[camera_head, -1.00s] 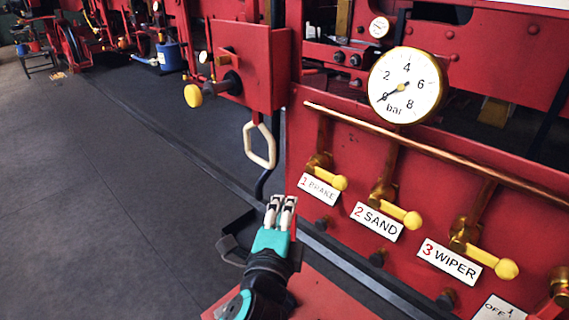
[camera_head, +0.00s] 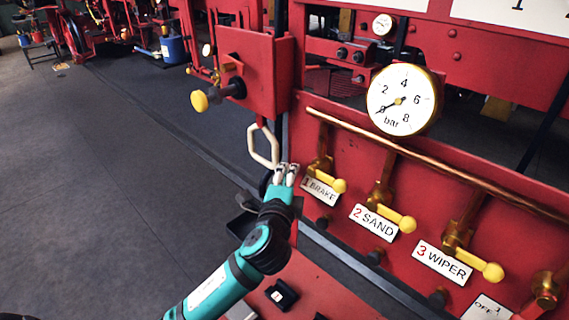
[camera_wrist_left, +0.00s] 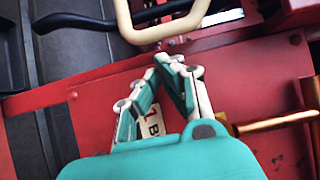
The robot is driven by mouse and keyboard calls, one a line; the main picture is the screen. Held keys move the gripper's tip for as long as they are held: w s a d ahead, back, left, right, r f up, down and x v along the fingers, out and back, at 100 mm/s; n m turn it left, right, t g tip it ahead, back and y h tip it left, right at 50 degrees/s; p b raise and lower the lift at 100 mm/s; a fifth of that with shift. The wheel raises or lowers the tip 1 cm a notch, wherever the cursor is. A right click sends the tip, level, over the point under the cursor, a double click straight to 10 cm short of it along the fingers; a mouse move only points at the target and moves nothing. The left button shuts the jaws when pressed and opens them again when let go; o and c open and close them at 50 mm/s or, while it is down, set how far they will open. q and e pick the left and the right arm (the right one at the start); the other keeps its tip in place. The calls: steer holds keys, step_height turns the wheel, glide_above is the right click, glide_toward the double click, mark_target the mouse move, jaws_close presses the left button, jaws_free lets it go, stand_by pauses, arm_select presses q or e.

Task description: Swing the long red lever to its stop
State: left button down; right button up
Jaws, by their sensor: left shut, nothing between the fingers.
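A red bar (camera_head: 530,309) beside a brass fitting and the "OFF 1" plate (camera_head: 487,308) is cut off at the lower right of the head view. It may be the long red lever; its full length is not visible. My left gripper (camera_head: 286,170) is shut and empty, well to the left of that bar. Its fingertips are just left of the "1 BRAKE" plate, close to the cream loop handle (camera_head: 264,146). In the left wrist view the closed fingertips (camera_wrist_left: 167,62) are below the loop handle (camera_wrist_left: 160,32), apart from it in the picture.
The red panel carries yellow-handled brass valves, including the brake (camera_head: 338,185), sand (camera_head: 405,223) and wiper (camera_head: 491,271) ones. A copper pipe (camera_head: 440,168) and a pressure gauge (camera_head: 402,100) are above them. A yellow-knobbed red box (camera_head: 251,70) stands at left. Dark floor (camera_head: 110,190) is open.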

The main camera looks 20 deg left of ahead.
arm_select(q)
steer(key=shift+w+a, duration=0.3)
steer(key=shift+a, duration=0.45)
steer(key=shift+w, duration=0.1)
